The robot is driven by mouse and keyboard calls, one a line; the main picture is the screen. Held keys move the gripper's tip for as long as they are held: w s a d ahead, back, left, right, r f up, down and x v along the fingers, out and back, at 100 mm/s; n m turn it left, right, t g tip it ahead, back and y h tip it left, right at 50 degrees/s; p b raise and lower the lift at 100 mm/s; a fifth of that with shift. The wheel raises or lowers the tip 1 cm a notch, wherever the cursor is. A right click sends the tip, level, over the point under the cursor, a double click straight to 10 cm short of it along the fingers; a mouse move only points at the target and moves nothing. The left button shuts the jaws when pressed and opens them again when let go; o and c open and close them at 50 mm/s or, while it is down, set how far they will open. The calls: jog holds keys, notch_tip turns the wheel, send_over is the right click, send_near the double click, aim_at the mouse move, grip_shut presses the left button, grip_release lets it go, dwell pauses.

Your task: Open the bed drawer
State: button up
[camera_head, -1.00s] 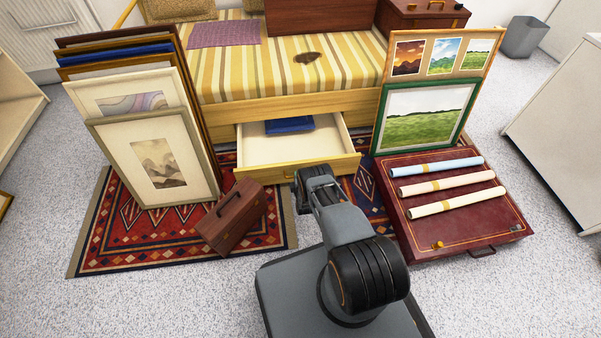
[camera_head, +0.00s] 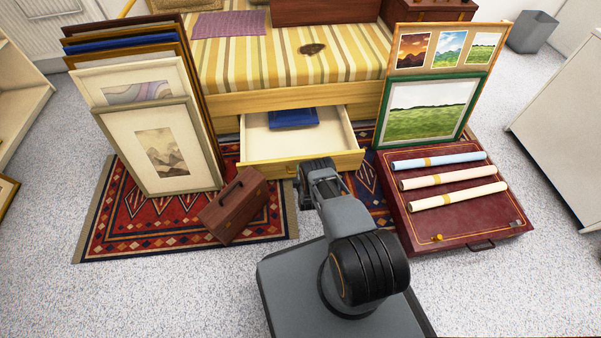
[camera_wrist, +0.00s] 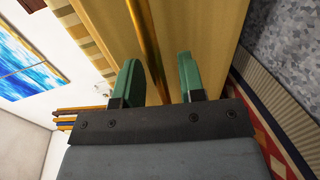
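The bed drawer (camera_head: 275,161) stands pulled out from under the bed (camera_head: 290,101), with its white inside showing. A blue folded item (camera_head: 293,118) lies in it at the back. My gripper (camera_head: 297,183) is at the middle of the drawer's wooden front, and my arm hides part of that front. In the wrist view my gripper (camera_wrist: 159,80) has two green fingers apart from each other. A golden-brown bar (camera_wrist: 149,35), which looks like the drawer's handle, runs between them, with gaps visible on both sides. The fingertips' exact contact with the drawer is hidden.
A brown wooden case (camera_head: 234,206) sits on the patterned rug (camera_head: 130,232), left of my arm. Framed prints (camera_head: 155,150) lean at the left. A green-framed print (camera_head: 432,108) and a red case (camera_head: 465,225) with rolled papers stand at the right. Speckled floor is clear in front.

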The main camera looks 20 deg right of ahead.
jog(key=p+v, duration=0.5)
jog(key=v, duration=0.8)
jog(key=shift+s+p, duration=0.35)
jog(key=shift+s, duration=0.05)
jog(key=shift+a+r, duration=0.1)
jog(key=shift+r, duration=0.05)
